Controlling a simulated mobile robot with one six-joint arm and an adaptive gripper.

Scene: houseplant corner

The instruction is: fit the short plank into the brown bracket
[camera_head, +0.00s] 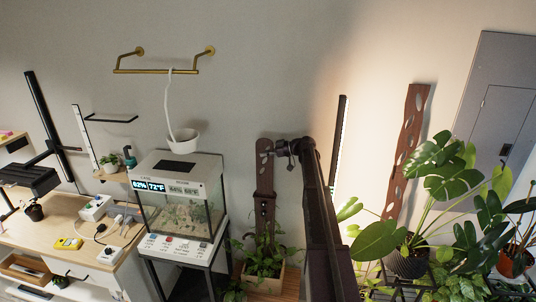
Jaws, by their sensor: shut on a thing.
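A short brown plank (264,172) with cut-out holes stands roughly upright against the wall, right of the glass tank. My gripper (279,148) is at the plank's upper right edge, shut on it. The jaws are small and dark here, so their exact hold is hard to see. Below the plank, a brown upright piece with small marks, seemingly the brown bracket (264,212), lines up with it above a leafy planter. I cannot tell whether the plank's lower end is inside the bracket or only in front of it. Leaves cover the lower part of the bracket.
A planter (265,278) stands below. The glass tank (180,205) is close on the left. A dark vertical strip (339,145) and a long wavy brown board (406,150) stand right of my arm. Large plants (430,200) fill the right. A white hanging pot (183,140) is upper left.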

